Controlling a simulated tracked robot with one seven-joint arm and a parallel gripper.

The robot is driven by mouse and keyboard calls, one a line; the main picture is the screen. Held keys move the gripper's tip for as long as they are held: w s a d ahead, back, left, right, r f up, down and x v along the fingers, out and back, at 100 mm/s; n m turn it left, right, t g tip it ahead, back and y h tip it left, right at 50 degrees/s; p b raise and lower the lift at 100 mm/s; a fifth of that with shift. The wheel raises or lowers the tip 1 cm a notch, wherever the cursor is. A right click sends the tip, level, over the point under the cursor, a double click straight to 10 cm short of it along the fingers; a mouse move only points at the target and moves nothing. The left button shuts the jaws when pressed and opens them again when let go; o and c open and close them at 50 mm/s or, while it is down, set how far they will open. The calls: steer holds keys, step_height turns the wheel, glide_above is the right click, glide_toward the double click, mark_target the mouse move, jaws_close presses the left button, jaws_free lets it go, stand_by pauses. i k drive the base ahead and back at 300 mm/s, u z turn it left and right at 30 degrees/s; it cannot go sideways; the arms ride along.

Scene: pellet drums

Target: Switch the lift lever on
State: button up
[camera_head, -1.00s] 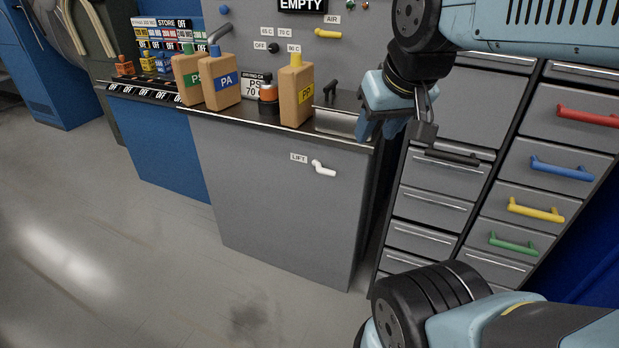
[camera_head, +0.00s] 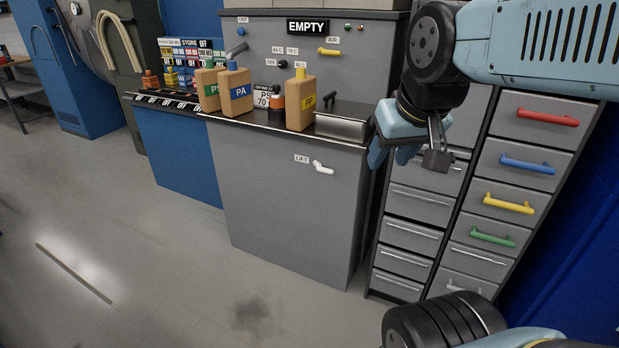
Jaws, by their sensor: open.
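The lift lever (camera_head: 322,168) is a small white handle on the front of the grey cabinet (camera_head: 290,210), just right of a small white LIFT label (camera_head: 302,158). It slopes slightly down to the right. My gripper (camera_head: 392,158) hangs to the right of the lever, near the cabinet's right edge, pointing down. Its light-blue fingers are apart and empty. It does not touch the lever.
Bottles marked PA (camera_head: 235,92) and PP (camera_head: 299,103) stand on the counter with an orange-topped container (camera_head: 277,103). A drawer unit (camera_head: 441,205) with coloured handles stands right of the cabinet. The floor in front (camera_head: 180,260) is clear.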

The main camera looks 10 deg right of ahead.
mark_target(319, 168)
steer(key=z, duration=0.2)
steer(key=i, duration=0.8)
steer(key=u, duration=0.2)
steer(key=k, duration=0.95)
steer(key=u, duration=1.05)
steer(key=i, duration=0.8)
steer(key=u, duration=0.05)
